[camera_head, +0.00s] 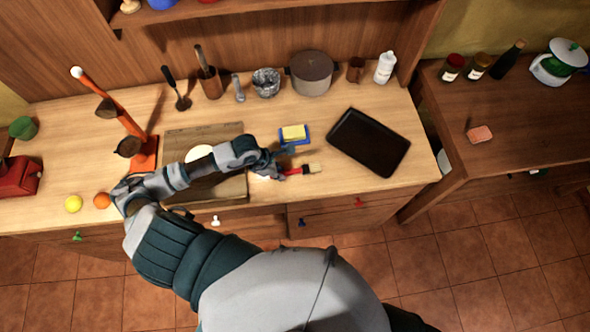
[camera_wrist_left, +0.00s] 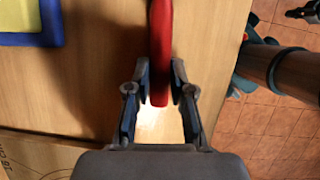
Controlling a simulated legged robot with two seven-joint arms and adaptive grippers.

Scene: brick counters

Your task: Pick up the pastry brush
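The pastry brush has a red handle (camera_wrist_left: 161,40) and pale bristles. In the head view the brush (camera_head: 304,170) lies at the front of the counter, right of the wooden board. My left gripper (camera_head: 279,166) is at the left end of its handle. In the left wrist view the fingers of my left gripper (camera_wrist_left: 162,78) stand close along both sides of the handle and look closed on it. The bristles are outside that view. I cannot tell whether the brush is off the counter.
A blue dish with a yellow sponge (camera_head: 293,133) is just behind the brush; its corner shows in the left wrist view (camera_wrist_left: 56,22). A black tray (camera_head: 369,143) lies to the right. A wooden board (camera_head: 233,188) is under my left forearm. Pots and utensils line the back.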

